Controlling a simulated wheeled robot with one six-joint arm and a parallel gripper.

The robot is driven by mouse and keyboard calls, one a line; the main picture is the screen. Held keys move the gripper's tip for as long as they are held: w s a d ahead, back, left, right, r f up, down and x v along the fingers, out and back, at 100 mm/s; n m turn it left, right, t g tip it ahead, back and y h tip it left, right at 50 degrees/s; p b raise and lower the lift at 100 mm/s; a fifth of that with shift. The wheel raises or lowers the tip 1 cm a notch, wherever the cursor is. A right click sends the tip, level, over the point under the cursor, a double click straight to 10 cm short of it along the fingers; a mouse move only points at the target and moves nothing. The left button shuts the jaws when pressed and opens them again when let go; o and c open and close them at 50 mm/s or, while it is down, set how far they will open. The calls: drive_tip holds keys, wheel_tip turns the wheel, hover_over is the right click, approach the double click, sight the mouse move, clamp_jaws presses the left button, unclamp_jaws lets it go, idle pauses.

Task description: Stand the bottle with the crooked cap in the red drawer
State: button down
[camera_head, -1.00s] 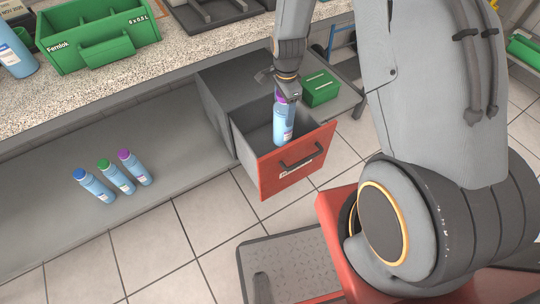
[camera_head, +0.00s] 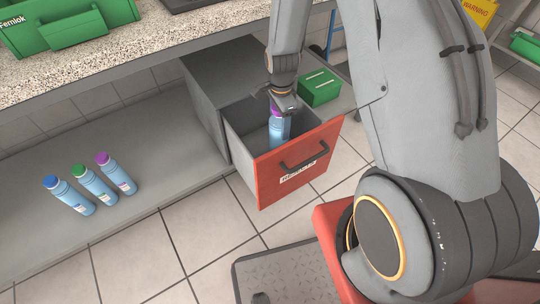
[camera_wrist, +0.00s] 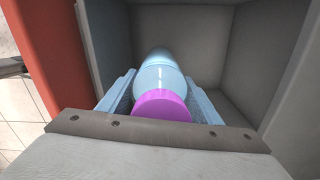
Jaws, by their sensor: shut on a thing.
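A light blue bottle with a purple cap (camera_head: 279,129) is inside the open red-fronted drawer (camera_head: 297,168). My gripper (camera_head: 278,110) points down into the drawer and is shut on this bottle near its top. In the wrist view the bottle (camera_wrist: 160,72) sits between my two fingers, its purple cap (camera_wrist: 161,106) nearest the camera. The drawer's grey walls surround it. The bottle's base is hidden in the head view by the drawer front, so I cannot tell if it touches the drawer floor. Whether the cap is crooked is unclear.
Three blue bottles with blue, green and purple caps (camera_head: 92,186) stand on the grey lower shelf (camera_head: 140,150) at left. A green box (camera_head: 319,87) stands right behind the drawer. A green crate (camera_head: 70,25) is on the speckled worktop (camera_head: 150,50) above.

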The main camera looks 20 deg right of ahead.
sight(278, 142)
wheel_tip(278, 142, down, 10)
drive_tip(key=shift+r+b, duration=0.1)
drive_tip(key=shift+b, duration=0.55)
drive_tip(key=c, duration=0.6)
unclamp_jaws()
